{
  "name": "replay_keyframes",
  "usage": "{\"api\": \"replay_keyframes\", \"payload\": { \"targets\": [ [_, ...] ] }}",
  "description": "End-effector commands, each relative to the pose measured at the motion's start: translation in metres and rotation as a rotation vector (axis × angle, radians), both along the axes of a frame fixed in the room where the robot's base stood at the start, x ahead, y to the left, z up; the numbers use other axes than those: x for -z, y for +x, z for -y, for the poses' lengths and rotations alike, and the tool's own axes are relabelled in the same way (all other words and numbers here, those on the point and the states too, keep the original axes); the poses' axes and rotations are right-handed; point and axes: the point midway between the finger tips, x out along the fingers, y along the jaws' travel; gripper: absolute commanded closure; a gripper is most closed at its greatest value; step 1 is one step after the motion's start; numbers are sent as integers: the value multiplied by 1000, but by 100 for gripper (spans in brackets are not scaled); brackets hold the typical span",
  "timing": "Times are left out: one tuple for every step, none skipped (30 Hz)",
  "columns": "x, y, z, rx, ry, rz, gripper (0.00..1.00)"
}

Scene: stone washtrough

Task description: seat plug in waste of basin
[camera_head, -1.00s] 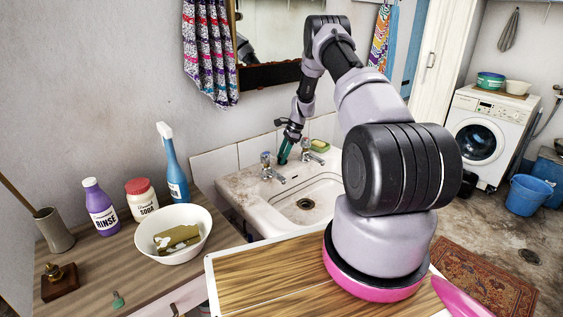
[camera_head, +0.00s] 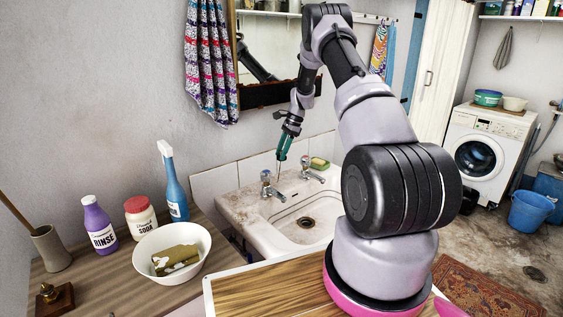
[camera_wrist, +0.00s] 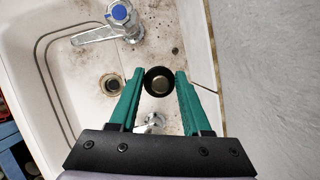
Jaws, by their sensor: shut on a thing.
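In the head view my gripper (camera_head: 282,152) is above the back ledge of the white basin (camera_head: 250,222), near the taps. The plug cannot be made out there. The waste (camera_head: 306,222) is a dark ringed hole in the basin floor. In the wrist view the waste (camera_wrist: 112,84) is open, to the left of the plug and apart from it.
A wall and mirror (camera_head: 274,52) are close behind. On the left counter are a white bowl (camera_head: 205,248) and several bottles.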

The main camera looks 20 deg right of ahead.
Motion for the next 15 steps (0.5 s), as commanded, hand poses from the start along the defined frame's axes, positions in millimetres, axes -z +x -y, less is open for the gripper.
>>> {"api": "replay_keyframes", "payload": {
  "targets": [
    [-13,-6,-8,-63,-3,5,100],
    [-19,-11,-12,-110,-5,7,100],
    [-28,-18,-17,-176,-9,8,100],
    [-34,-24,-21,-229,-11,9,100],
    [-40,-31,-25,-281,-13,11,100],
    [-49,-38,-30,-349,-14,12,100],
    [-54,-45,-33,-400,-15,12,100],
    [-60,-50,-35,-446,-16,12,100],
    [-66,-58,-38,-504,-16,11,100],
    [-71,-63,-41,-545,-16,10,100],
    [-75,-68,-43,-585,-16,10,100],
    [-80,-75,-45,-633,-14,9,100],
    [-84,-79,-46,-669,-14,9,100],
    [-87,-84,-47,-702,-13,8,100],
    [-90,-91,-48,-745,-10,6,100]
  ]
}}
